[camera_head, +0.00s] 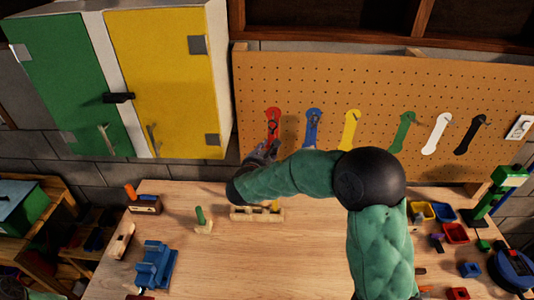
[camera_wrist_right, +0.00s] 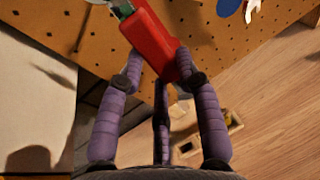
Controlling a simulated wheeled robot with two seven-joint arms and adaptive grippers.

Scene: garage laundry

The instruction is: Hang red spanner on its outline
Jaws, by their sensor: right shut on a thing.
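My right gripper (camera_head: 262,152) is at the lower left of the pegboard (camera_head: 330,160), just below the red spanner shape (camera_head: 273,113). In the right wrist view its purple fingers (camera_wrist_right: 160,72) are shut on the red handle of the red spanner (camera_wrist_right: 148,35). The handle slants up and left, with a greyish-green part at its upper end by the board. In the head view the red spanner and its red outline overlap, so I cannot tell them apart or see whether it is on a hook. My left gripper is not in view.
Blue (camera_head: 312,125), yellow (camera_head: 350,128), green (camera_head: 402,130), white and black shapes line the board to the right. A wooden block rack (camera_head: 243,214) stands below my gripper. A blue vise (camera_head: 155,266) and small bins (camera_head: 443,212) flank the clear bench middle. A yellow-green cabinet (camera_head: 165,60) adjoins the board.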

